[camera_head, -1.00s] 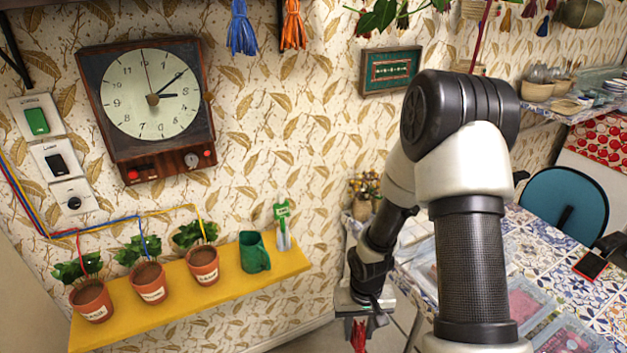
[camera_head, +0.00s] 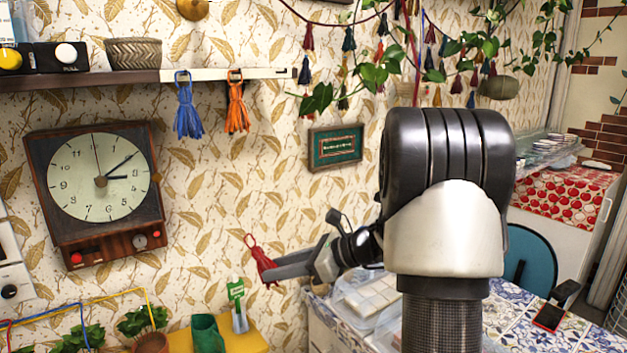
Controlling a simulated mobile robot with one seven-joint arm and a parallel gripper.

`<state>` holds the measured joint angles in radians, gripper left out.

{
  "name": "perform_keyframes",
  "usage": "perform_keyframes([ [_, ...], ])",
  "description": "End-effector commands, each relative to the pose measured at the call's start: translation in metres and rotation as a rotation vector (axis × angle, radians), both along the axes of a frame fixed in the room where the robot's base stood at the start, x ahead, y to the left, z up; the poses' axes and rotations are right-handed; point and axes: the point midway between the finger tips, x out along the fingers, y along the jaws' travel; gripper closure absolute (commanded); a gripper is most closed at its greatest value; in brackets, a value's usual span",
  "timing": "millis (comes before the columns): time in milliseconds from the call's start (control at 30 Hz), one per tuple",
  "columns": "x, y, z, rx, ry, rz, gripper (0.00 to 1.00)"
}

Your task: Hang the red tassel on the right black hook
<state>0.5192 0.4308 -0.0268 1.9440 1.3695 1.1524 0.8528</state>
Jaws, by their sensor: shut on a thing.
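The red tassel (camera_head: 264,264) is held at the left end of my gripper (camera_head: 270,272), with its thin loop sticking up and its strands hanging below. My gripper is shut on it, in the air before the wallpaper. A blue tassel (camera_head: 188,112) and an orange tassel (camera_head: 236,108) hang by black loops or hooks at the white shelf edge (camera_head: 215,74), above and left of my gripper. A small dark piece (camera_head: 294,73), perhaps the right black hook, shows bare at the shelf's right end; its shape is too small to tell.
A wall clock (camera_head: 98,190) hangs at left. A green framed picture (camera_head: 335,146) and trailing leaves (camera_head: 320,98) are right of the shelf. Open wall lies between gripper and shelf.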

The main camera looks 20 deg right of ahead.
Motion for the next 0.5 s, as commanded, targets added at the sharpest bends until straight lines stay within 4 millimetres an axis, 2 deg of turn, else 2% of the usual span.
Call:
perform_keyframes([
  [33,0.006,-0.002,0.032,0.048,-0.056,-0.103,0.89],
  [167,0.022,-0.016,0.107,0.144,-0.186,-0.324,0.89],
  [200,0.024,-0.022,0.131,0.164,-0.226,-0.377,0.89],
  [300,0.026,-0.037,0.190,0.207,-0.313,-0.488,0.89],
  [400,0.023,-0.051,0.242,0.234,-0.380,-0.562,0.89],
  [500,0.015,-0.064,0.284,0.253,-0.428,-0.610,0.89],
])
